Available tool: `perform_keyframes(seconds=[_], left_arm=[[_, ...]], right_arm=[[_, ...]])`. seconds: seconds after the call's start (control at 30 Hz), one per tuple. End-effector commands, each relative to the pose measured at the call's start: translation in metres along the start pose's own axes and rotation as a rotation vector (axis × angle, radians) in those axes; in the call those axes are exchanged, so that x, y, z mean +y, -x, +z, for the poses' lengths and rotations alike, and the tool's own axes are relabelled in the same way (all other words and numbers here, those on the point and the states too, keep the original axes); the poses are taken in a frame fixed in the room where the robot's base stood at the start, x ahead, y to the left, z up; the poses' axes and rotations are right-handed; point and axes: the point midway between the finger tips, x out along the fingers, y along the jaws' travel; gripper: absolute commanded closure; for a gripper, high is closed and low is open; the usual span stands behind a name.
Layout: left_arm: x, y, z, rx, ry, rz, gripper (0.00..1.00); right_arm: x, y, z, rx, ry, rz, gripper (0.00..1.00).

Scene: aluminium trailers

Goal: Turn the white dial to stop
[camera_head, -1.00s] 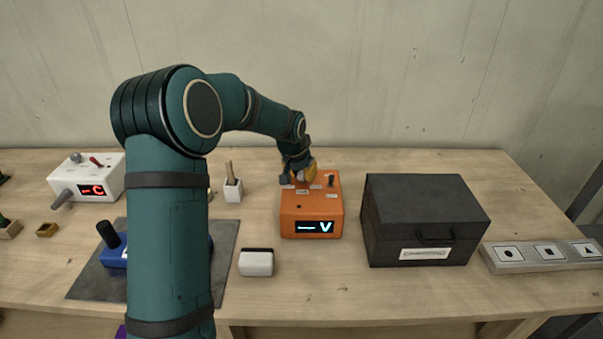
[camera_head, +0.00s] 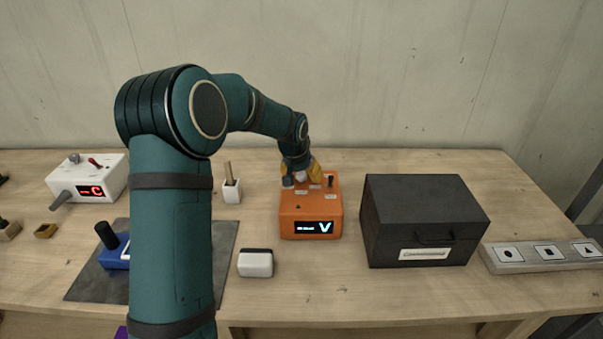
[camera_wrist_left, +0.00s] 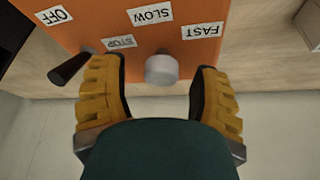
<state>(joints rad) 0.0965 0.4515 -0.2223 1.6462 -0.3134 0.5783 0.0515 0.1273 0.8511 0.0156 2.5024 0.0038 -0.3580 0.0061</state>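The orange box (camera_head: 311,221) stands on the table, with a lit display on its front. The white dial (camera_wrist_left: 161,68) sits on its top panel, near labels reading STOP (camera_wrist_left: 119,42), SLOW (camera_wrist_left: 150,14) and FAST (camera_wrist_left: 202,31). Which label the dial points to cannot be told. My left gripper (camera_wrist_left: 157,94) is open, its yellow-padded fingers on either side of the dial with gaps between. My right gripper is not in view.
A black lever (camera_wrist_left: 70,68) rises beside the left finger, near the OFF label (camera_wrist_left: 54,15). A dark case (camera_head: 425,215) stands right of the box. A white device (camera_head: 92,178) stands farther left.

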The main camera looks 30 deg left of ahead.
Motion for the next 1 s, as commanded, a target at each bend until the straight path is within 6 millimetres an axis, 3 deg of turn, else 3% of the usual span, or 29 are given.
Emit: perform_keyframes(seconds=[0.27,0.7,1.0], left_arm=[[0.0,0.011,-0.001,0.003,0.0,0.0,0.38],[0.0,0.094,-0.001,0.004,0.0,0.0,0.38],[0.0,0.12,0.0,0.0,0.0,0.0,0.38]], right_arm=[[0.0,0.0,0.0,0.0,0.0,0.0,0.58],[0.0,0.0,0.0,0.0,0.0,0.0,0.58],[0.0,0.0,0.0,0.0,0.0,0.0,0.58]])
